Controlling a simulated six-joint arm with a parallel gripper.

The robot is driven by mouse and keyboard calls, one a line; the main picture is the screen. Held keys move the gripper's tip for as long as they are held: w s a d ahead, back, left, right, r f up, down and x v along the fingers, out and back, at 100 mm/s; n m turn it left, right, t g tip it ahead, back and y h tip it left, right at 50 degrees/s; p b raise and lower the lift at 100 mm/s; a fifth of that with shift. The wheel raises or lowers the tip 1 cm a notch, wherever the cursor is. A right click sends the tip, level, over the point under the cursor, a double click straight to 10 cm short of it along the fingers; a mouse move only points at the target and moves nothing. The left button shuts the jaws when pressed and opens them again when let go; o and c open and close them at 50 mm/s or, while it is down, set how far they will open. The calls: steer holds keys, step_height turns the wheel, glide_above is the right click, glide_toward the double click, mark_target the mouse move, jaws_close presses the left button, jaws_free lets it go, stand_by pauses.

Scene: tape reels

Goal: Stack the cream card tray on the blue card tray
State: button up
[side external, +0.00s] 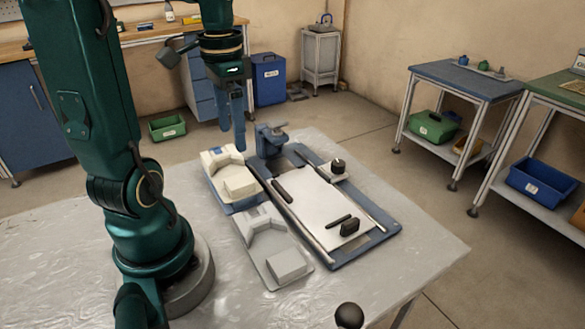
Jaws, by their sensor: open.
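The cream card tray (219,162) is on the table left of the blue board. It appears to rest on the blue card tray (245,204), whose blue edge shows along its lower side; most of the blue tray is hidden. I cannot tell how squarely the two line up. My gripper (239,145) points down beside the cream tray's upper right end in this view, open and holding nothing. From this angle I cannot tell its exact height or distance from the tray.
A pale grey tray (258,264) lies just in front of the stacked pair. A blue board (318,262) with a white plate, dark handles and a blue clamp-like fixture (271,141) lies to the right. The table's (419,252) right front area is clear.

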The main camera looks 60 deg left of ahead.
steer(key=s+d+t, duration=0.1)
steer(key=d+t, duration=0.4)
steer(key=d, duration=1)
steer(key=shift+s+r+t, duration=0.2)
steer(key=shift+s+t, duration=0.1)
